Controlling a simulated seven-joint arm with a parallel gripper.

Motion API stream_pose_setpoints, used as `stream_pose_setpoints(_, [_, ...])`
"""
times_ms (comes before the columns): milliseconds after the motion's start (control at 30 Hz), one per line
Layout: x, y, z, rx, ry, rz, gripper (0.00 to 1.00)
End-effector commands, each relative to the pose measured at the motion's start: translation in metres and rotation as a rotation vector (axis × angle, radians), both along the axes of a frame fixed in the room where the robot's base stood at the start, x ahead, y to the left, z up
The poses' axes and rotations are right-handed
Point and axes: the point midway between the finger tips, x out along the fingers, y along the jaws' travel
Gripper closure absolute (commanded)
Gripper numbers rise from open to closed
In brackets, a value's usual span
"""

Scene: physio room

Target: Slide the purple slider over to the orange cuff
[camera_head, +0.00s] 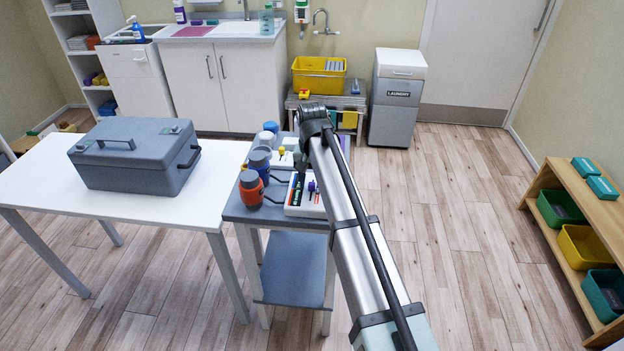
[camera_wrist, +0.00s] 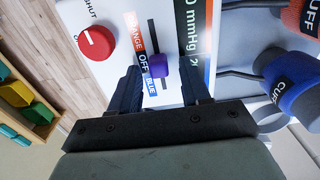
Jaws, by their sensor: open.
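The purple slider (camera_wrist: 158,66) sits in a dark slot on a white panel (camera_wrist: 186,30), beside the OFF label (camera_wrist: 144,63). The ORANGE label (camera_wrist: 135,32) is at the slot's far end and the BLUE label (camera_wrist: 151,87) at its near end. My gripper (camera_wrist: 160,80) is open, its dark fingers on either side of the slider with gaps. Whether the fingertips touch the panel cannot be told. The orange cuff (camera_wrist: 302,16) and blue cuff (camera_wrist: 296,84) are at the right of the wrist view. In the head view the purple slider (camera_head: 311,187) shows beside the orange cuff (camera_head: 251,188).
A red knob (camera_wrist: 97,43) stands on the panel left of the slider. Hoses (camera_wrist: 238,72) run from the panel to the cuffs. The panel rests on a grey cart (camera_head: 240,211). A white table (camera_head: 50,185) with a grey case (camera_head: 135,155) adjoins it on the left.

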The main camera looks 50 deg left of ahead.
Motion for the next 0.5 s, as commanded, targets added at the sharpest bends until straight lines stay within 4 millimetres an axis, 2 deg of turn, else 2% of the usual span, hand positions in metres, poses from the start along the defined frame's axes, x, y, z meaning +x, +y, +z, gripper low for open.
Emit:
stream_pose_setpoints(67, [0.0000,0.0000,0.0001,0.000,0.000,0.000,0.53])
stream_pose_setpoints(500, [0.0000,0.0000,0.0002,0.000,0.000,0.000,0.95])
